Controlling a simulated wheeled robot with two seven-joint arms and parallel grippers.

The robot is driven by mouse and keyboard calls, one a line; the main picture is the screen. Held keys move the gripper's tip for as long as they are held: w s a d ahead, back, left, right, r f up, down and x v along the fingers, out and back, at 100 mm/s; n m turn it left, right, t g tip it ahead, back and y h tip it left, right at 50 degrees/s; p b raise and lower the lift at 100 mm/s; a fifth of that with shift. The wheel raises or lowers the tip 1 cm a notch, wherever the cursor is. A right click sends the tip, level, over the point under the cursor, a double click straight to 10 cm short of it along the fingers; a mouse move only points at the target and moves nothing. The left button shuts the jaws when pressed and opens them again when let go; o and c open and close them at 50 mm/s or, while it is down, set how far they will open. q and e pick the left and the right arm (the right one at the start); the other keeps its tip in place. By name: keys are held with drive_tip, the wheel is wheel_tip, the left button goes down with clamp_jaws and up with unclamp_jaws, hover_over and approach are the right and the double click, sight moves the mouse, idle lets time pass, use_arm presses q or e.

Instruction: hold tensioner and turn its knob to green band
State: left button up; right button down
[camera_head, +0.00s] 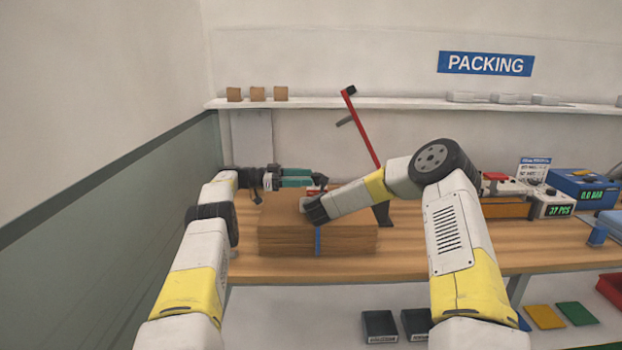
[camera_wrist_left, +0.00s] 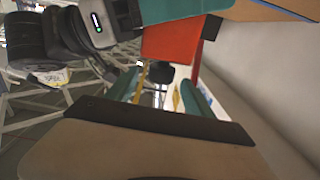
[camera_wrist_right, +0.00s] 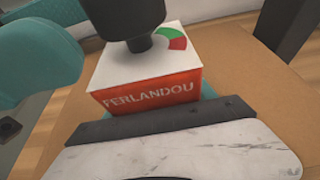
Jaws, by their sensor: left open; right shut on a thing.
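The tensioner (camera_wrist_right: 150,92) is a small red box lettered FERLANDOU with a white top. A black knob (camera_wrist_right: 127,22) stands on it beside a green and red band (camera_wrist_right: 173,37); the knob's pointer cannot be made out. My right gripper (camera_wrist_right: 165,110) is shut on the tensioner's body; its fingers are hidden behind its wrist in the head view. My left gripper (camera_head: 310,178) is open, its teal fingers reaching in from the left. In the left wrist view the knob (camera_wrist_left: 158,72) shows between these fingers, below the red box (camera_wrist_left: 170,42); contact cannot be told.
A brown cardboard stack (camera_head: 275,235) with a blue strap (camera_head: 317,240) lies on the wooden bench (camera_head: 440,262) under the grippers. A red-handled tool (camera_head: 362,128) stands behind it. Instrument boxes (camera_head: 580,188) stand at the right. The bench's front strip right of the stack is clear.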

use_arm(q)
drive_tip(key=n+t+y, duration=0.4)
drive_tip(key=y, duration=0.1)
approach(315, 174)
drive_tip(key=shift+y, duration=0.3)
drive_tip(key=x, duration=1)
drive_tip(key=shift+d+r, duration=0.1)
drive_tip(key=shift+d, duration=0.35)
